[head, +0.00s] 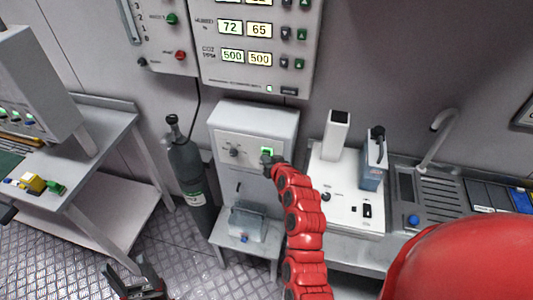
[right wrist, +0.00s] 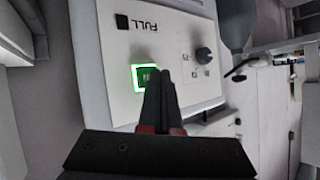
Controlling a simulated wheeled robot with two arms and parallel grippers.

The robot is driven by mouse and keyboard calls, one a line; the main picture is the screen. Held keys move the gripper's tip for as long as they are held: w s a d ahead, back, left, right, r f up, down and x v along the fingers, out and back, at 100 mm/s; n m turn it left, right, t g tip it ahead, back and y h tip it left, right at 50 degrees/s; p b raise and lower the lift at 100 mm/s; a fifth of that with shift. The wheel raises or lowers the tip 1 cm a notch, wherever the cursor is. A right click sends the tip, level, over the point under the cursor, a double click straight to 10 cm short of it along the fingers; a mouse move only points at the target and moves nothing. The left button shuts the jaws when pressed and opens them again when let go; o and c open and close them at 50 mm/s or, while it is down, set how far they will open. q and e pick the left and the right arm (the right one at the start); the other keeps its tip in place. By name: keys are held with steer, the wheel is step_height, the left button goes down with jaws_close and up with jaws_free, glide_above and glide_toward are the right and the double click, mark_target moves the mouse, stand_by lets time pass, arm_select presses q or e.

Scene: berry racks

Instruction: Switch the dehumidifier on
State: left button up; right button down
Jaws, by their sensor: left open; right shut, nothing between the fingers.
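The dehumidifier (head: 226,121) is a pale box on a small stand, with a dark knob and a green-lit switch (head: 267,151) on its front panel. In the right wrist view the panel shows a "FULL" label, the knob (right wrist: 203,55) and the green-framed switch (right wrist: 141,78). My right gripper (head: 271,161) is shut and empty, with its tips at the switch; in the right wrist view the fingers (right wrist: 159,78) partly cover the switch's right side. I cannot tell whether they touch it. My left gripper (head: 136,276) is open and empty, low over the floor at the left.
A dark gas cylinder (head: 187,165) stands left of the dehumidifier. A control panel with lit readouts (head: 243,40) hangs above. A bench with instruments (head: 345,205) and a sink (head: 433,187) is to the right. A grey table (head: 105,130) is at the left.

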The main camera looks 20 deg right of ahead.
steer(key=shift+s+a, duration=0.2)
steer(key=shift+s, duration=0.05)
steer(key=s+a, duration=0.1)
steer(key=s, duration=0.1)
steer(key=s+a+p, duration=0.1)
steer(key=s, duration=0.1)
steer(key=shift+a, duration=0.4)
stand_by(0.5)
